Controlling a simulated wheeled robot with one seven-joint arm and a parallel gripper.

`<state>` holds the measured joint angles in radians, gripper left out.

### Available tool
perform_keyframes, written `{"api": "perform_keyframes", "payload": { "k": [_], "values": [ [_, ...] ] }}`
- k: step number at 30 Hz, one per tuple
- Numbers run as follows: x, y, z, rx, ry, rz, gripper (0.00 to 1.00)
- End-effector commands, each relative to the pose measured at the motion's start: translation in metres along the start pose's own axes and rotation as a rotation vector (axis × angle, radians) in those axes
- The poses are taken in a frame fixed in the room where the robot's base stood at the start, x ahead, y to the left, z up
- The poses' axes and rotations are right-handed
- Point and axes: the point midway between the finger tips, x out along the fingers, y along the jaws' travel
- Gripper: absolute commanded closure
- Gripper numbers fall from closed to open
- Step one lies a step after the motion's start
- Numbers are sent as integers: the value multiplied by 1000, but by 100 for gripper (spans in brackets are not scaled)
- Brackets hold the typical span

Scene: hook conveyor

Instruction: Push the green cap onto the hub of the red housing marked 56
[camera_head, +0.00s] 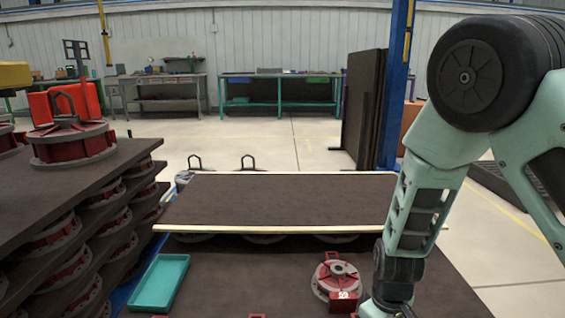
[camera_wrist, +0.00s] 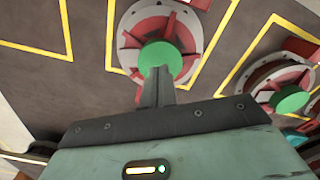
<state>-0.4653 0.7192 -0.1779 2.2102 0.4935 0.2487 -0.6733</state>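In the wrist view a red housing with a grey rim (camera_wrist: 130,22) lies on the dark surface, with a green cap (camera_wrist: 160,56) at its hub. My gripper (camera_wrist: 157,72) has its fingers together, their tips overlapping the near edge of the cap; I cannot tell whether they touch it or how fully the cap is seated. No number shows on this housing. A second housing (camera_wrist: 270,78) with a green cap (camera_wrist: 289,99) is at the right. In the head view a red housing (camera_head: 338,278) with a small number tag, not clearly legible, lies left of my arm; my gripper is out of that view.
A teal tray (camera_head: 160,284) lies at the left of the near table. A raised dark panel (camera_head: 280,200) stands behind it. Stacked shelves of housings (camera_head: 95,190) stand at the far left. Yellow outlines (camera_wrist: 236,50) mark the surface around the housings.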

Motion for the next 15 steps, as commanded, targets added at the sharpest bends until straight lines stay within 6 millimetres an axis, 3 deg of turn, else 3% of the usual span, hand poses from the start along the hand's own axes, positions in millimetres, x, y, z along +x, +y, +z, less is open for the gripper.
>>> {"api": "perform_keyframes", "payload": {
  "k": [15],
  "values": [
    [5, 0, 0, 0, 0, 0, 100]
  ]
}}
